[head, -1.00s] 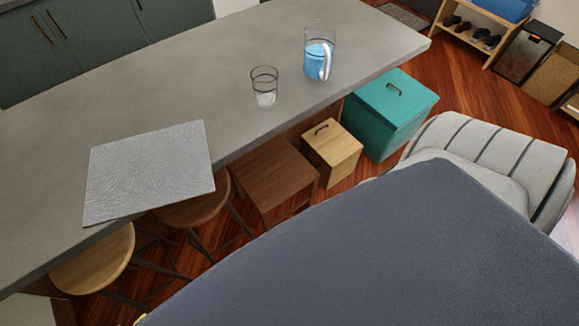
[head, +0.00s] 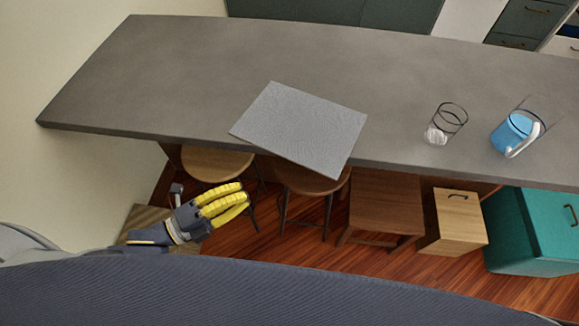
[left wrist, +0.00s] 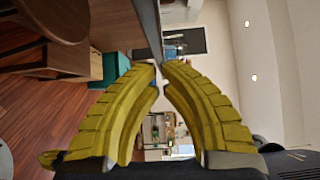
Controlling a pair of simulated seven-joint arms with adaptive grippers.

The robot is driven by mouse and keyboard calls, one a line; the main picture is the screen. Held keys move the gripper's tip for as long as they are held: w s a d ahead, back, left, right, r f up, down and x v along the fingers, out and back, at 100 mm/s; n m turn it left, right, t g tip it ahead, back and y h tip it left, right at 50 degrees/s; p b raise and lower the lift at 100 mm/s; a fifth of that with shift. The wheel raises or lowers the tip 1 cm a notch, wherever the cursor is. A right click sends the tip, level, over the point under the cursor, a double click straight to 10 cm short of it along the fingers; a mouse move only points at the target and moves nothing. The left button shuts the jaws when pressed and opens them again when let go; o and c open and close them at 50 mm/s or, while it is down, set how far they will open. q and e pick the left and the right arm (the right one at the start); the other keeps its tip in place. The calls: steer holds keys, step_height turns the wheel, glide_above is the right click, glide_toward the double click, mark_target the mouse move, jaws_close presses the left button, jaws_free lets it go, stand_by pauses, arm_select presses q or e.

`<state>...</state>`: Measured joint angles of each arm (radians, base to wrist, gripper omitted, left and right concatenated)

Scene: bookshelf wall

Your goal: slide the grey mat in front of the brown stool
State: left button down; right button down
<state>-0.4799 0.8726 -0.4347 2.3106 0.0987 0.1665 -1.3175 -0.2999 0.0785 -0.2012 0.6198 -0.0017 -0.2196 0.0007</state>
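The grey mat (head: 300,128) lies at an angle on the grey counter (head: 190,75) in the head view, and its near corner overhangs the front edge. A round dark-brown stool (head: 308,184) stands at the counter front below that corner, its seat partly hidden by mat and counter. A square brown stool (head: 385,203) stands to its right. My left gripper (head: 243,193) has yellow fingers and is below and left of the mat, off the counter, apart from it. In the left wrist view its fingertips (left wrist: 160,66) nearly meet, with nothing between them. My right gripper is out of view.
A glass (head: 446,122) and a jug of blue liquid (head: 518,133) stand on the counter right of the mat. The counter left of the mat is clear. A light wood stool (head: 215,163), a wooden box (head: 457,219) and a teal box (head: 528,235) stand along its front.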

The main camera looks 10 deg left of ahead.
mark_target(300, 161)
arm_select(q)
steer(key=x, duration=1.3)
steer(key=shift+w, duration=0.25)
steer(key=shift+d, duration=0.2)
steer(key=shift+x, duration=1.8)
steer(key=shift+s+a, duration=0.1)
